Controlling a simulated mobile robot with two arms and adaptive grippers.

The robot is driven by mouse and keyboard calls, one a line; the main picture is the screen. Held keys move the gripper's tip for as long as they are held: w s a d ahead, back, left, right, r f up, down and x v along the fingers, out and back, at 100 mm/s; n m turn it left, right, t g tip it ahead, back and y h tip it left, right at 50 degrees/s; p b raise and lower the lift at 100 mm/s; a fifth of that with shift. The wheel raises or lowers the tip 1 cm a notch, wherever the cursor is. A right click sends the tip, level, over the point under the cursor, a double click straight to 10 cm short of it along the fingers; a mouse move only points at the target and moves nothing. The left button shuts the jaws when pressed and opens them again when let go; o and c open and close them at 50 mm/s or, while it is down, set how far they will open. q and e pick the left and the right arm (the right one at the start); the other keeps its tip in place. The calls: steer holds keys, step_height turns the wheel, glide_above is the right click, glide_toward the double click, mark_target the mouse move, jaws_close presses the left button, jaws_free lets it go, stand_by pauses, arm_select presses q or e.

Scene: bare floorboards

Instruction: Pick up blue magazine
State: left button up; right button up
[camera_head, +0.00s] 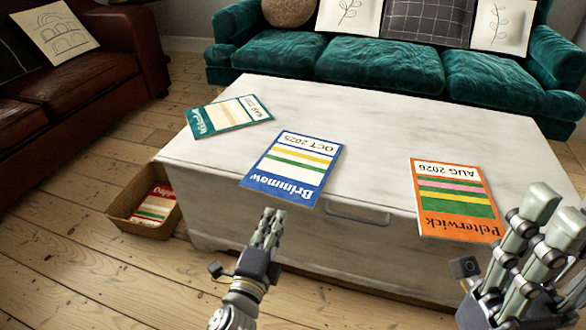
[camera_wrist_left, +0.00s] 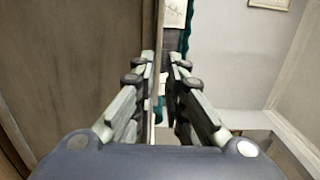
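The blue magazine (camera_head: 293,168), titled "Brimmow" and dated OCT 2025, lies flat on the white table (camera_head: 380,120), its near edge at the table's front edge. My left gripper (camera_head: 268,218) is just in front of that edge. In the left wrist view, my left gripper (camera_wrist_left: 163,65) has its fingers apart, with a thin pale edge between them. I cannot tell whether that edge is the magazine or the tabletop. No grip on the magazine shows. My right gripper (camera_head: 556,212) is at the right, near the orange magazine, its fingers spread and empty.
A teal magazine (camera_head: 228,115) lies left of the blue one, and an orange magazine (camera_head: 455,200) lies to the right. A basket (camera_head: 122,208) with a red magazine (camera_head: 155,203) stands on the floor. A green sofa (camera_head: 380,65) is behind the table and a brown sofa (camera_head: 75,80) at left.

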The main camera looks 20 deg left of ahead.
mark_target(285, 194)
arm_select(q)
steer(key=w+b, duration=0.1)
steer(key=w, duration=0.3)
steer(key=w+b, duration=0.1)
steer(key=w, duration=0.3)
steer(key=shift+w+f, duration=0.2)
steer(key=shift+w, duration=0.05)
steer(key=shift+w+r, duration=0.1)
steer(key=shift+w, duration=0.25)
jaws_close()
steer(key=shift+r, duration=0.2)
